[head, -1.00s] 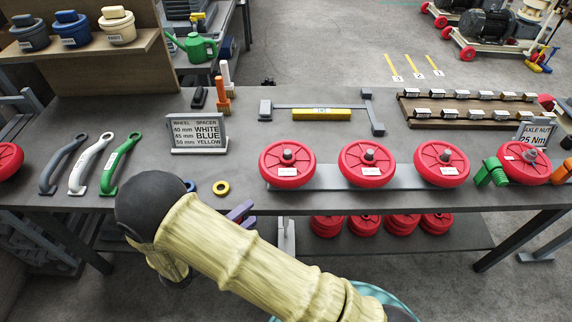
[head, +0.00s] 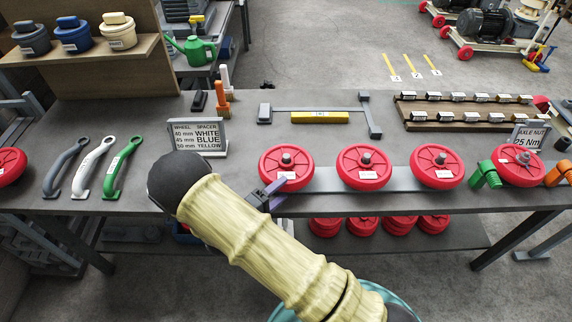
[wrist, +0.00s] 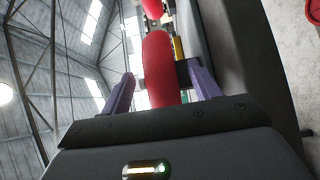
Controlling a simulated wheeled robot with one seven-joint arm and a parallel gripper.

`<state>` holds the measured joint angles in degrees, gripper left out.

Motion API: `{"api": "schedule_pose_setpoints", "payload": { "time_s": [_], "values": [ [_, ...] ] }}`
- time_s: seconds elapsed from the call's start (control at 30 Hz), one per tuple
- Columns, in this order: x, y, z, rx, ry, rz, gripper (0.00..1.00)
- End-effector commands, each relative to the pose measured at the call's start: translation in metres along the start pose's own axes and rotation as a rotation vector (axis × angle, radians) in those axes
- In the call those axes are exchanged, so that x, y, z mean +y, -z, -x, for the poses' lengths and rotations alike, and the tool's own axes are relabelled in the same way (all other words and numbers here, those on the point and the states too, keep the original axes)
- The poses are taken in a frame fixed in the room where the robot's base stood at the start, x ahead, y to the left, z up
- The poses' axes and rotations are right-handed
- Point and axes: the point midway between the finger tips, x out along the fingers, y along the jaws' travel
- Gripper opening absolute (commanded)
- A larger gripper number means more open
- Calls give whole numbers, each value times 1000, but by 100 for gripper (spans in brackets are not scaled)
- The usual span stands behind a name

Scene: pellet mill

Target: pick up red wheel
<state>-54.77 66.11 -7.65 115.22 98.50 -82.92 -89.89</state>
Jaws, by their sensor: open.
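Three red wheels lie flat in a row on a low grey bar on the workbench: the left wheel (head: 286,168), the middle wheel (head: 363,168) and the right wheel (head: 437,167). Each has a hub in its middle and a white label. My gripper (head: 273,191) is open, with its purple fingers at the near left edge of the left wheel. In the wrist view, a red wheel (wrist: 158,60) shows edge-on between the two spread fingers of my gripper (wrist: 160,76). I cannot tell whether either finger touches it. My arm hides part of the bench front.
Another red wheel (head: 521,165) stands right, beside a green fitting (head: 486,175). More red wheels (head: 400,226) sit on the lower shelf. A spacer sign (head: 199,137), three handles (head: 92,165) and a yellow block (head: 320,117) are on the bench.

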Motion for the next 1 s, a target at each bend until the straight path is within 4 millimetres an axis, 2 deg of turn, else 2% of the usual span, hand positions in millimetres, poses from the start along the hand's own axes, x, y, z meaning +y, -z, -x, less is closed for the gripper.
{"api": "schedule_pose_setpoints", "payload": {
  "time_s": [0.33,0.7,1.0],
  "values": [
    [0,0,-4,-2,0,1,62],
    [1,4,-50,-2,0,1,62],
    [-1,4,-53,0,0,0,62]
  ]
}}
